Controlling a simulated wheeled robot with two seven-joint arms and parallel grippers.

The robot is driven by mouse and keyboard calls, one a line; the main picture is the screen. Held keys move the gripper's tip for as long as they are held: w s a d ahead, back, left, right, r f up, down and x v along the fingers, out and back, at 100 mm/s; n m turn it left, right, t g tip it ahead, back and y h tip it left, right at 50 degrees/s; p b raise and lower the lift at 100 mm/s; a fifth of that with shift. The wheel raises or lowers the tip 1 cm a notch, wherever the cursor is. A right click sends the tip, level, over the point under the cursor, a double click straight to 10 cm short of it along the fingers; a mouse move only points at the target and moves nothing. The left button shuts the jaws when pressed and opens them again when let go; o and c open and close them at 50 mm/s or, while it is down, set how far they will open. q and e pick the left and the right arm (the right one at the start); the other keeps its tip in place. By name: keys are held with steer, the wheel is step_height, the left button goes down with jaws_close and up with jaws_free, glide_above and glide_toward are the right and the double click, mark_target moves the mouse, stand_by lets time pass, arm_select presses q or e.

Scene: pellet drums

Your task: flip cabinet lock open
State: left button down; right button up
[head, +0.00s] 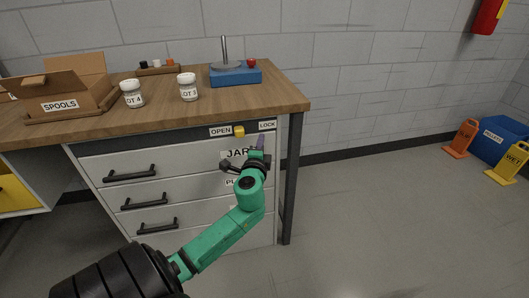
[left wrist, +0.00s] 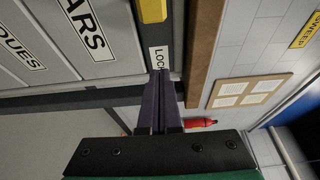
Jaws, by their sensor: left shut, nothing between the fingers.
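The cabinet lock is a yellow block (head: 239,130) on the dark strip above the top drawer. It sits between an OPEN label (head: 220,132) on its left and a LOCK label (head: 267,125) on its right. In the left wrist view the yellow lock (left wrist: 153,10) is at the top edge, partly cut off, beyond the LOCK label (left wrist: 158,57). My left gripper (head: 259,143) has its purple fingers just below the LOCK label, to the right of the lock. In the left wrist view the fingers (left wrist: 161,78) are together and empty; contact with the cabinet cannot be told.
The wooden worktop (head: 200,108) overhangs the strip. It holds two labelled jars, a SPOOLS box (head: 62,104) and a blue stand (head: 236,76). Drawer handles (head: 131,175) stick out on the left. A dark table leg (head: 291,180) stands right of the drawers, with open floor beyond.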

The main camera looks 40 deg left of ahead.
arm_select(q)
steer(key=v, duration=0.3)
steer(key=a+v, duration=0.1)
steer(key=v, duration=0.1)
steer(key=shift+s+d, duration=0.25)
steer(key=shift+s, duration=0.4)
arm_select(e)
steer(key=shift+a+r, duration=0.15)
steer(key=shift+a, duration=0.25)
